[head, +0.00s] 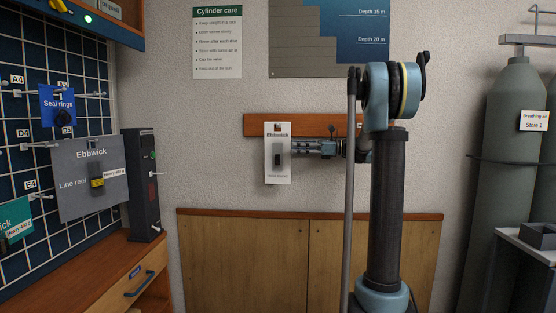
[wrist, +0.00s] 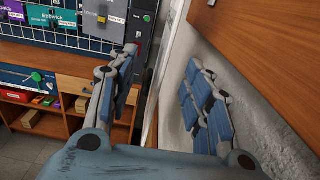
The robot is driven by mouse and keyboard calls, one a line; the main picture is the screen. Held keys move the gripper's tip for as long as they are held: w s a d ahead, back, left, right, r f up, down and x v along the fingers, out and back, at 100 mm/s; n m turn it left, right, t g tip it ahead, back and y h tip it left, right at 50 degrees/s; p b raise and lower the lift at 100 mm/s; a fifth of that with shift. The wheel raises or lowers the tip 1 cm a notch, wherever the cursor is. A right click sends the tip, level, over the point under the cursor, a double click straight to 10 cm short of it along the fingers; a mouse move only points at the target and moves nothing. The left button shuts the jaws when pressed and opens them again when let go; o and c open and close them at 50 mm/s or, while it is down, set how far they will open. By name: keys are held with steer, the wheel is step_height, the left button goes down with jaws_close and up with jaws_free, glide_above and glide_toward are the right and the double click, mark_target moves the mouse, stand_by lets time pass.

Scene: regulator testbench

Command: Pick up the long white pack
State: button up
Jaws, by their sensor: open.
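The long white pack (head: 270,168), printed "Ebbwick" with a dark item in its middle, hangs upright in front of a wooden rail on the back wall. My gripper (head: 298,148) comes in from the right at about its mid height, with its fingertips at the pack's right edge. Whether they touch it is unclear. In the wrist view my gripper (wrist: 165,90) has its two fingers wide apart. A pale upright strip shows between them; I cannot tell whether it is the pack seen edge-on or wall behind.
The wooden rail (head: 340,126) runs close behind my gripper. A wooden cabinet (head: 245,255) stands below it. At left are a pegboard with packs, a dark upright box (head: 141,190) and a workbench (head: 110,260). Grey cylinders (head: 507,170) stand at right.

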mark_target(283, 148)
steer(key=a, duration=0.3)
steer(key=shift+a, duration=0.15)
steer(key=shift+s+a+f, duration=0.1)
steer(key=shift+a+f, duration=0.05)
steer(key=shift+a, duration=2.45)
steer(key=shift+c, duration=0.2)
jaws_close()
